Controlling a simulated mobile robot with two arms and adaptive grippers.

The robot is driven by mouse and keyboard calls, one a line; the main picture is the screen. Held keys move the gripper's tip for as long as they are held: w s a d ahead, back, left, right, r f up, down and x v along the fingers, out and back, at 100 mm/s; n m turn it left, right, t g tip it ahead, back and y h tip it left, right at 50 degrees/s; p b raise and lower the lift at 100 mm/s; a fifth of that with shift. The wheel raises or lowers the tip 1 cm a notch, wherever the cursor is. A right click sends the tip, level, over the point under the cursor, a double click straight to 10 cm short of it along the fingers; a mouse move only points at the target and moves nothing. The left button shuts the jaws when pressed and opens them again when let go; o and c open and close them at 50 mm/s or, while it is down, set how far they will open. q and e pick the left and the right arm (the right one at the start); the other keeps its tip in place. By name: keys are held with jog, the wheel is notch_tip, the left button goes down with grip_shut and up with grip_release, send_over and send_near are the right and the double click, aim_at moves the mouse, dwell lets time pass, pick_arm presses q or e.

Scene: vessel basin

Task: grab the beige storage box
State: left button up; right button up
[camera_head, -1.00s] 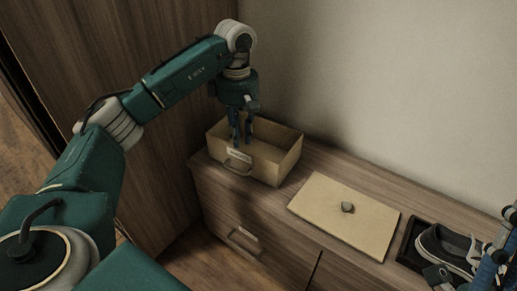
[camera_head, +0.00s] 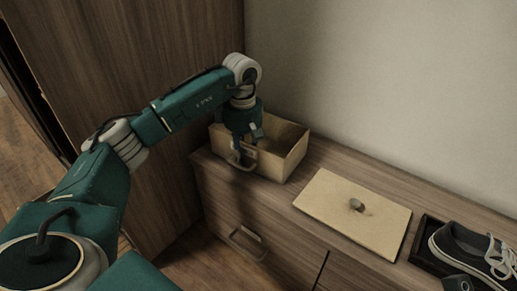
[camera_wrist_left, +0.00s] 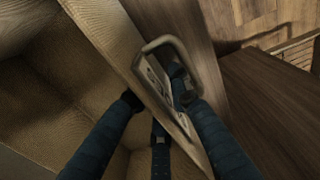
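The beige storage box (camera_head: 287,150) is an open-topped box with a handle on its front, standing on the left end of the wooden cabinet. My left gripper (camera_head: 245,155) is at the box's front wall, by the handle. In the left wrist view the box wall (camera_wrist_left: 115,55) runs between the blue fingers of that gripper (camera_wrist_left: 163,100). One finger is on the inner side and another is by the metal handle (camera_wrist_left: 165,48) outside. The fingers are spread and do not look closed on the wall. My right gripper is out of view.
A beige lid (camera_head: 335,212) with a knob lies flat on the cabinet top, right of the box. A dark tray (camera_head: 423,255) with a shoe (camera_head: 470,247) is farther right. A tall wooden panel (camera_head: 165,60) stands at left and a wall is behind.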

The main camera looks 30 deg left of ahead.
pick_arm(q)
jog(key=shift+r, duration=0.1)
grip_shut()
jog(key=shift+r, duration=0.15)
